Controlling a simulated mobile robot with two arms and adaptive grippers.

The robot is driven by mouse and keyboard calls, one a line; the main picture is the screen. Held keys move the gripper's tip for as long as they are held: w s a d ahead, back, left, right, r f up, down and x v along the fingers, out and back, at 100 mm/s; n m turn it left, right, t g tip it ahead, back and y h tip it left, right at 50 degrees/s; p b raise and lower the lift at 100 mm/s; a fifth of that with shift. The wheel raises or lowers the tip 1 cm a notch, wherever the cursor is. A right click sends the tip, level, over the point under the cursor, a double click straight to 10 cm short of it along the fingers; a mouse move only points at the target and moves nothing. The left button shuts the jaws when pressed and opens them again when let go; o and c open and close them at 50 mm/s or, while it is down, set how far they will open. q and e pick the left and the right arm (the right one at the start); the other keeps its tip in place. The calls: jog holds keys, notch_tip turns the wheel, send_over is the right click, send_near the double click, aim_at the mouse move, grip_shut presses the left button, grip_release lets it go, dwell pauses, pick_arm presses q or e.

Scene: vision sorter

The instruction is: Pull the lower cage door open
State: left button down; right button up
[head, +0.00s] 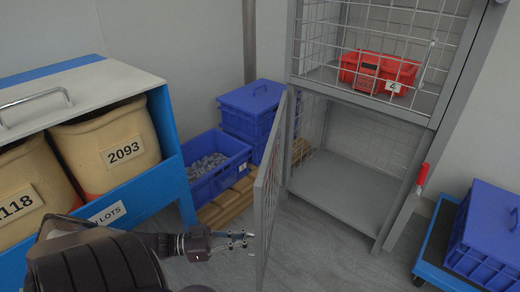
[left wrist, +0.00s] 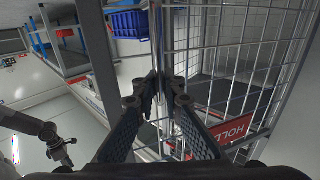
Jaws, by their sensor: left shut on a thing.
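The lower cage door (head: 267,195) is a grey-framed mesh panel. In the head view it stands swung out from the cage (head: 291,125) to the left, seen nearly edge-on, and the lower compartment (head: 345,190) is open and looks empty. My left gripper (head: 250,240) is at the door's outer edge, low down. In the left wrist view my left gripper (left wrist: 158,98) is shut on an upright part of the door; its exact grip point is partly hidden. My right gripper (left wrist: 62,152) appears at the left of the left wrist view; its jaws are too small to read.
A red bin (head: 378,72) sits in the upper compartment. Blue crates (head: 250,110) and an open blue bin of grey pieces (head: 215,165) stand left of the door. A blue cabinet (head: 175,165) is further left. A blue cart (head: 440,240) is at the right.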

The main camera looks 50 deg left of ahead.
pick_arm(q)
jog(key=shift+s+a, duration=0.1)
jog(key=shift+s, duration=0.05)
jog(key=c, duration=2.1)
grip_release()
jog(key=shift+a, duration=0.1)
notch_tip(320, 180, up, 8)
jog(key=shift+f, duration=0.2)
jog(key=shift+r, duration=1.15)
